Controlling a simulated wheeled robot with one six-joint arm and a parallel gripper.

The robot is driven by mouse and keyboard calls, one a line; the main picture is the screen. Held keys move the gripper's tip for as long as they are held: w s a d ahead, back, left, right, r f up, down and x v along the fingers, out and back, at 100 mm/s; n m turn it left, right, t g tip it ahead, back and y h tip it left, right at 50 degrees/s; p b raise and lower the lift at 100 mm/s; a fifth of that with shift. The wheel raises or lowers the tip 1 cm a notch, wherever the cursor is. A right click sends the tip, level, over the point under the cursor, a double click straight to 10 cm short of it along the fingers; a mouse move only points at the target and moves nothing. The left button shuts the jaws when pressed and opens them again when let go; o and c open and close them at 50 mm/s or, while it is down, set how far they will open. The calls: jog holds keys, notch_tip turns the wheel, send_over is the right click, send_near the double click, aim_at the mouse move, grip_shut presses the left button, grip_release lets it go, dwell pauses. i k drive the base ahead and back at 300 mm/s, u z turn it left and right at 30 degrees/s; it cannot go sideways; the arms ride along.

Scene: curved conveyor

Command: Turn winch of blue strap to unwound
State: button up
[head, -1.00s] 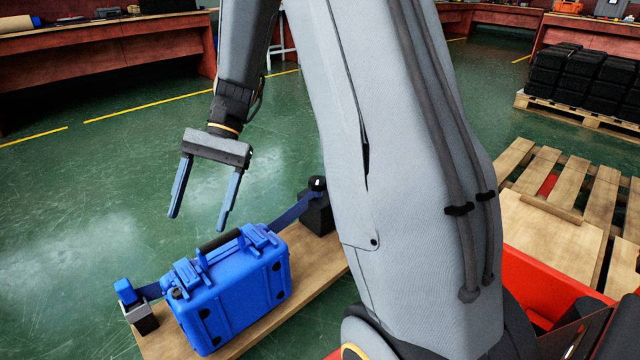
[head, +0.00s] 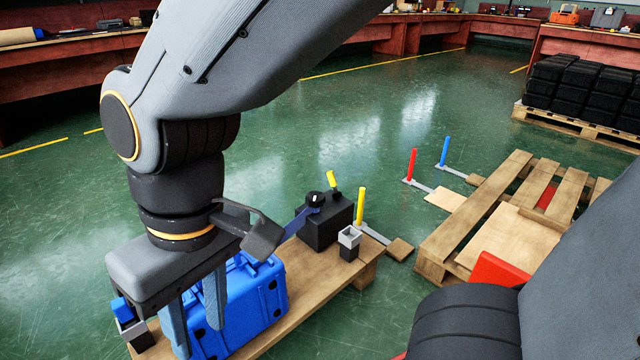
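The blue strap (head: 299,222) runs from the blue case up to a black box (head: 325,224) at the far end of the wooden plank. A round black knob with a white mark (head: 315,198) sits on this box; it looks like the winch. The strap's other end, a blue block (head: 121,308) on a grey post, is at the plank's near left end. My gripper (head: 194,318) points down in front of the blue case (head: 262,300), left of the winch. Its two fingers are apart, with no held thing visible between them. My gripper and wrist hide much of the case and strap.
Yellow (head: 360,206), red (head: 411,164) and blue (head: 444,151) upright handles stand on the floor to the right. A wooden pallet (head: 438,250) is further right.

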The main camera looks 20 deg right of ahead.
aim_at(314, 199)
jog(key=z, duration=0.7)
jog(key=k, duration=0.9)
jog(key=u, duration=0.65)
jog(key=i, duration=1)
